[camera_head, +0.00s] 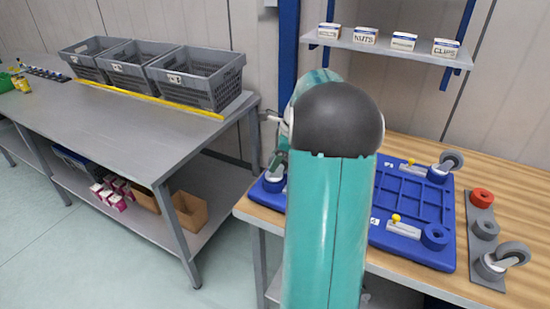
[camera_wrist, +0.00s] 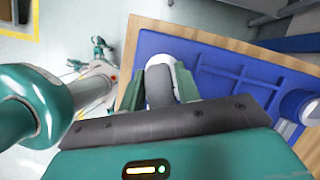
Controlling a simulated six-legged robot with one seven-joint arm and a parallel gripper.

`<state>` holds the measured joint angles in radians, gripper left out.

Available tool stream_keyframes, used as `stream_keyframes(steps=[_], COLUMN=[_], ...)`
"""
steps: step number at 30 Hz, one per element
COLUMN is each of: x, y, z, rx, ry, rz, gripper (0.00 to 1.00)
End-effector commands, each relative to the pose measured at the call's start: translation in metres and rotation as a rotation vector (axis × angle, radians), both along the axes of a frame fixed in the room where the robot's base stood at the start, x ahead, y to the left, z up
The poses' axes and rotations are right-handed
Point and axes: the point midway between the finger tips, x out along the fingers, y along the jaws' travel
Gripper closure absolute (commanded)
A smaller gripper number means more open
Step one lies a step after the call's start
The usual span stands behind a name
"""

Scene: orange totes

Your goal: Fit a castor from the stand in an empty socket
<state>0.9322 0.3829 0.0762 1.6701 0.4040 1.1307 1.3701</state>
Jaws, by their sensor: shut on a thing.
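A blue base plate (camera_head: 420,200) lies on the wooden bench, with round sockets at its corners. A castor (camera_head: 452,161) stands in the far right socket. The near right socket (camera_head: 434,236) looks empty. The grey stand (camera_head: 470,222) at right holds another castor (camera_head: 500,260).
The stand also has a red ring (camera_head: 481,197) and a grey ring (camera_head: 485,229). Levers with yellow knobs (camera_head: 396,218) rise from the plate. A shelf (camera_head: 395,48) with small labelled boxes hangs behind. A metal table (camera_head: 130,125) with grey crates stands at left, across a gap.

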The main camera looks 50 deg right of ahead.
Motion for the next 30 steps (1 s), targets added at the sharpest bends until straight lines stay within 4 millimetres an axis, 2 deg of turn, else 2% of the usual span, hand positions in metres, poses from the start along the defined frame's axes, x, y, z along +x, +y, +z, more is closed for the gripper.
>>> stream_keyframes(steps=[26, 27, 30], x=[0.0002, 0.0002, 0.0002], y=[0.0002, 0.0001, 0.0001], z=[-0.0054, -0.0054, -0.0054], rx=[0.001, 0.0, 0.0], ry=[-0.001, -0.001, -0.001], rz=[0.0, 0.0, 0.0], gripper=[1.0, 0.64, 0.44])
